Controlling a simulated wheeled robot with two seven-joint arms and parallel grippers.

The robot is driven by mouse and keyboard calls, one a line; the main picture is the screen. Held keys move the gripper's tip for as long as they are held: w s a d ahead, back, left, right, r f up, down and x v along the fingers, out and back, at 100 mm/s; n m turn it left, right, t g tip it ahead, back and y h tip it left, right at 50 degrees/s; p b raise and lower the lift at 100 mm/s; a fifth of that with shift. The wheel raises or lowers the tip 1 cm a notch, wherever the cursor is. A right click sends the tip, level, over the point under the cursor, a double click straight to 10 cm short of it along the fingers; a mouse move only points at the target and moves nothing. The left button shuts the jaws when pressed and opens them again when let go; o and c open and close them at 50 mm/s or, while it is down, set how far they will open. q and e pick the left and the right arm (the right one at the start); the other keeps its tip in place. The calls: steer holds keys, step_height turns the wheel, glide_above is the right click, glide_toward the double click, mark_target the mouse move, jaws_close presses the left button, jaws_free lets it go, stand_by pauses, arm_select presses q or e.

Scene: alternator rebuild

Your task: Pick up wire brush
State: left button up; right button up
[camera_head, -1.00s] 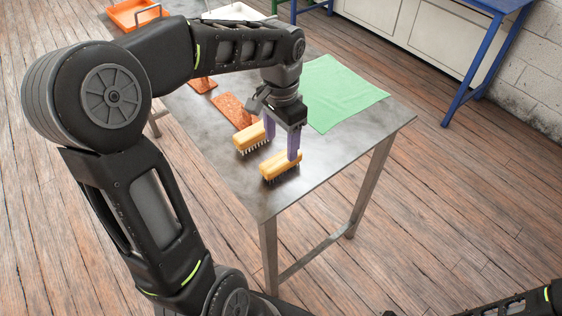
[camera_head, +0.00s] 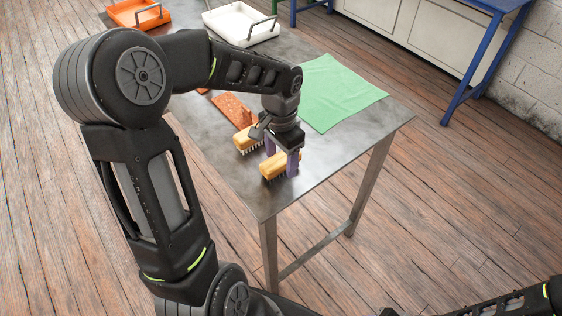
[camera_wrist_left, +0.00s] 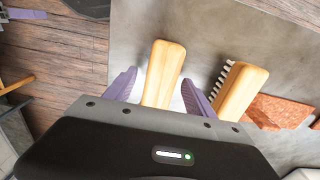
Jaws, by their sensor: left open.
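In the left wrist view the nearer brush (camera_wrist_left: 162,72) lies between the two spread fingers, with gaps. The farther brush (camera_wrist_left: 240,90) is outside the right finger there. Whether the fingertips touch the table is unclear.
The metal table (camera_head: 330,165) also bears a green cloth (camera_head: 335,92) at right and a rust-coloured piece (camera_head: 231,108) beyond the brushes. An orange tray (camera_head: 137,13) and a white tray (camera_head: 240,24) stand at the far end. My right arm shows at the lower right.

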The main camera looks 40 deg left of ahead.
arm_select(q)
steer(key=shift+c, duration=0.5)
jaws_close()
stand_by(0.5)
